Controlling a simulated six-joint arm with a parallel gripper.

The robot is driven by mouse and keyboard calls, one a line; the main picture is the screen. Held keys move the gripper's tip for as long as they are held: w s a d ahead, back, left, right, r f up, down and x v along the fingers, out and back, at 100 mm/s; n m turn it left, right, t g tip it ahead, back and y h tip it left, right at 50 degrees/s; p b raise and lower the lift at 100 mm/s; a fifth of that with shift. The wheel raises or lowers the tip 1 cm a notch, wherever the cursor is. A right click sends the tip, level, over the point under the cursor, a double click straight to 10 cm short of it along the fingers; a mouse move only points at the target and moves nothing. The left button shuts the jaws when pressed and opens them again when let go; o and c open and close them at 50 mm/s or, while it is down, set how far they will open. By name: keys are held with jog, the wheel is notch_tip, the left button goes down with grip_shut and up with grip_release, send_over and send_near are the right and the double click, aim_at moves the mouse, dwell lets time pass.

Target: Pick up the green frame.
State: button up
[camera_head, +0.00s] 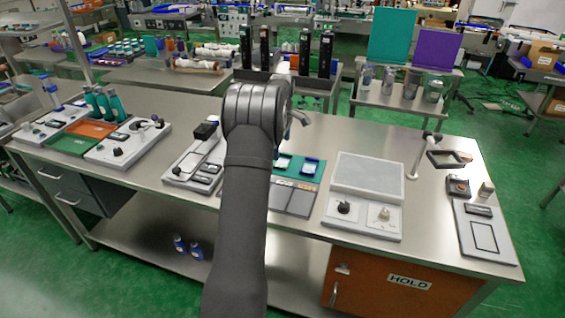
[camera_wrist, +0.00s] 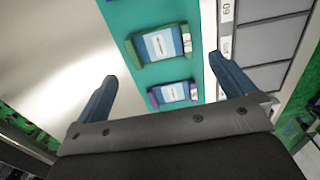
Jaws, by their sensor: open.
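In the wrist view the green frame (camera_wrist: 185,40) lies on a teal strip (camera_wrist: 205,88), with a blue-and-white panel inside its green ends. A similar frame with purple ends (camera_wrist: 153,98) lies below it in the picture, on the same strip. My gripper (camera_wrist: 162,68) is open and empty. Its two dark blue fingers stand wide apart, with the purple frame showing between them and the green frame just beyond the tips. Two small framed pieces also show in the head view, right of my arm; I cannot tell there which is green.
Grey panels (camera_head: 293,196) lie in front of the framed pieces. A white-topped tray unit with two knobs (camera_head: 365,190) stands to their right. A black-handled device (camera_head: 190,165) lies left of my arm. Bare metal tabletop (camera_head: 345,132) shows behind.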

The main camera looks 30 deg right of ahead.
aim_at(283, 162)
jog(key=shift+s+d+f, duration=0.1)
jog(key=shift+f, duration=1.35)
jog(key=shift+s+d+f, duration=0.1)
jog(key=shift+f, duration=1.3)
jog(key=c, duration=0.9)
